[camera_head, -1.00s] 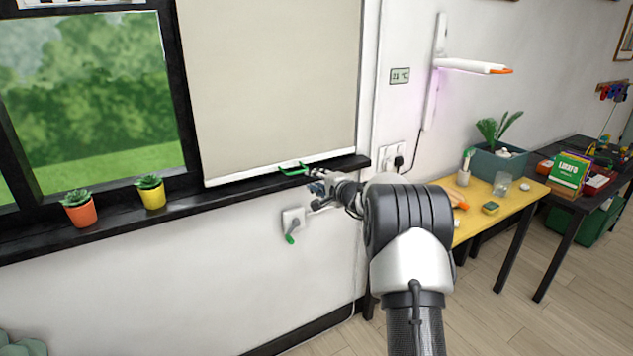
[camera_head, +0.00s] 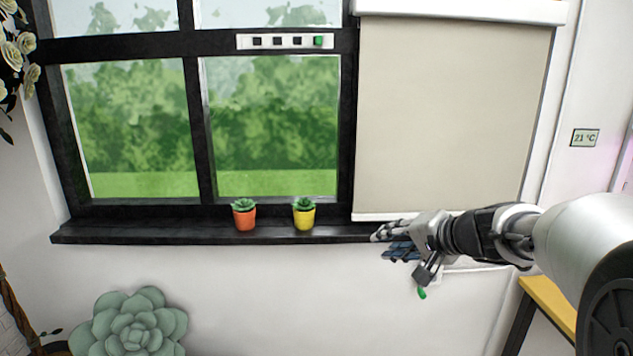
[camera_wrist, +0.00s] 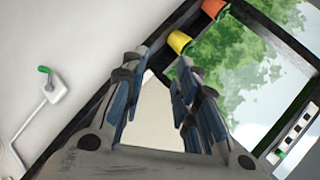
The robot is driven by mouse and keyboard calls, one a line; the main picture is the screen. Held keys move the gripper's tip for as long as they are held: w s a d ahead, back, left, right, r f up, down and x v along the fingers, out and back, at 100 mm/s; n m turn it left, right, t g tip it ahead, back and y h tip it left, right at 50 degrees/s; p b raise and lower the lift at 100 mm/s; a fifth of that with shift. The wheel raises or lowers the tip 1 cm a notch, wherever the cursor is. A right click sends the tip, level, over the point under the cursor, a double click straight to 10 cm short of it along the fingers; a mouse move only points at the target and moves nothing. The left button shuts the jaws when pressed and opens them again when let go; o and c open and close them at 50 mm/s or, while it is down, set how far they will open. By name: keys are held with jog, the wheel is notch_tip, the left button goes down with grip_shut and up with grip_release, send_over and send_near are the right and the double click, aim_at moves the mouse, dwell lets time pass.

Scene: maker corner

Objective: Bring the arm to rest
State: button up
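My gripper (camera_head: 385,245) is at the end of my arm, which reaches in from the right. It is in front of the sill's right part, just below the blind's lower edge. In the wrist view my gripper (camera_wrist: 157,65) has its fingers spread with an empty gap, and a pale surface shows through it. The beige blind (camera_head: 450,110) hangs down over the right of the window to near the sill. Its green pull handle is not visible now.
The black sill (camera_head: 150,232) carries an orange pot (camera_head: 244,218) and a yellow pot (camera_head: 304,217), left of my gripper. A green-tipped wall lever (camera_head: 421,292) is just below my gripper. A yellow table (camera_head: 550,300) stands at right. A large succulent (camera_head: 130,325) is at lower left.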

jog(key=s+a+n+g, duration=0.3)
jog(key=s+a, duration=0.3)
jog(key=s, duration=0.6)
jog(key=s+d+f+n+g+h, duration=0.1)
jog(key=s+f+h, duration=0.1)
jog(key=s, duration=0.6)
jog(key=s+d+f+n+h, duration=0.2)
jog(key=s+f, duration=0.1)
jog(key=s, duration=0.5)
jog(key=s+d+f+n+g+h, duration=0.1)
jog(key=s+f+h, duration=0.1)
jog(key=s, duration=0.7)
jog(key=shift+d+f+n+g, duration=0.15)
jog(key=shift+f+n+g, duration=0.2)
jog(key=shift+f, duration=0.45)
